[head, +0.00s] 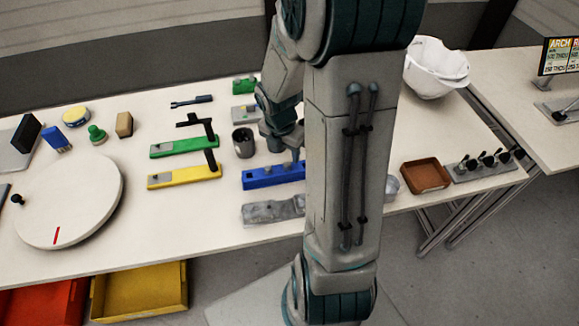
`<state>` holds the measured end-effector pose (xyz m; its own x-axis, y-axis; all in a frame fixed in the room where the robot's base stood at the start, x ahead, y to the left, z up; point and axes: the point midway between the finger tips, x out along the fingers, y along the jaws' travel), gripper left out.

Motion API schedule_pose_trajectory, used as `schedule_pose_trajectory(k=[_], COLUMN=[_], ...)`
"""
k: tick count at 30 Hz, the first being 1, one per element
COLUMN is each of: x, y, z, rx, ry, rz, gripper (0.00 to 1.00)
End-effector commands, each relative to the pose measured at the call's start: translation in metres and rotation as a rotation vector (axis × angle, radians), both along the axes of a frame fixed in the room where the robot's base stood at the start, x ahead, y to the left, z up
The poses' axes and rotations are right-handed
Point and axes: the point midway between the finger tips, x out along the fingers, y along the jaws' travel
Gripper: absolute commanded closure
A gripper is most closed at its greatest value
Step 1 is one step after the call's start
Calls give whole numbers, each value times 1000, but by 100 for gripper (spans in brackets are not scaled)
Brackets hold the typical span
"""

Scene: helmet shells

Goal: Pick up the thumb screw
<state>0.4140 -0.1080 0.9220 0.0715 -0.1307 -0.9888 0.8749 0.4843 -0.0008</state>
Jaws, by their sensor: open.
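I cannot tell for sure which thing is the thumb screw. A small dark knob (17,199) at the left edge of the round white turntable could be one. Several small black-topped pieces (485,160) standing in a grey metal plate at the right could also be thumb screws. My gripper (290,152) points down, open, just above or behind the blue fixture (273,176). Its fingertips are small and partly hidden by my arm, and I see nothing clearly between them. The green fixture (185,147) and yellow fixture (184,177) lie to its left.
A dark cup (243,142) stands close left of my gripper. A grey part (272,210) lies at the table's front edge. A brown tray (426,176) and a white helmet shell (437,68) are to the right. The white turntable (68,198) fills the left. My arm hides the table's middle.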

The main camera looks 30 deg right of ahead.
Motion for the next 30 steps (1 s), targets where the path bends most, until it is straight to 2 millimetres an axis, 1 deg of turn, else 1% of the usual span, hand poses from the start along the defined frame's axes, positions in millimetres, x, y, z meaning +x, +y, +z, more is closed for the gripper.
schedule_pose_trajectory(k=[4, 9, 12, 15, 21, 22, 23, 24, 26, 27, 30], x=[-1, -2, -1, -1, 0, 0, 0, 0, 0, 0, 0], y=[0, -1, -2, -3, -4, -4, -4, -3, -4, -4, -3], z=[-13, -40, -49, -54, -53, -53, -53, -53, -53, -53, -53], rx=[1, 1, 0, 0, -1, -1, -1, -1, -1, 0, -1], ry=[3, 4, 1, 0, 0, 0, 0, 0, 0, 0, 0], rz=[1, 2, 1, 0, 0, 0, 0, 0, 0, 0, 0], gripper=[54, 54, 54, 54, 54, 60, 68, 79, 96, 100, 100])
